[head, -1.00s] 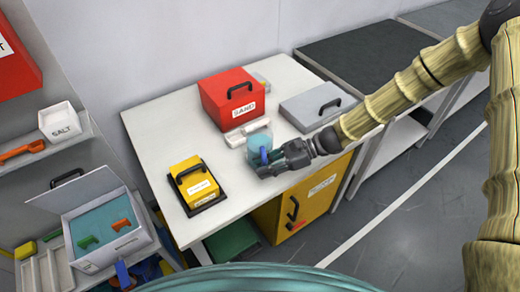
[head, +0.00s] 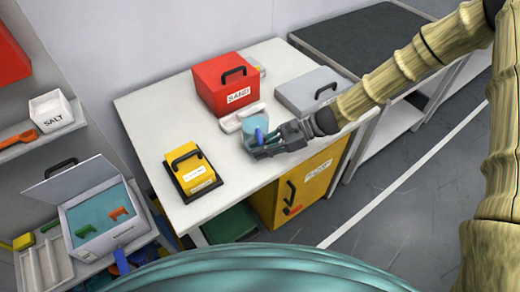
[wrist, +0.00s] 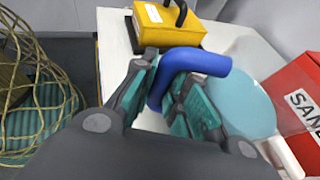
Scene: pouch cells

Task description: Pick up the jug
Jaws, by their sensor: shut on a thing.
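The jug (head: 255,126) is a clear, pale teal vessel with a blue handle on the white table (head: 150,120), near its front edge. My gripper (head: 256,146) is at the jug's front side, shut on the blue handle. In the wrist view the handle (wrist: 195,62) passes between my two teal-padded fingers (wrist: 168,95), and the jug's round teal top (wrist: 238,102) is to the right. I cannot tell whether the jug's base touches the table.
A red SAND box (head: 222,88) and a white tray (head: 240,117) stand behind the jug. A grey case (head: 308,92) is to the right. A yellow box (head: 192,168) is to the left, with bare table between it and the jug.

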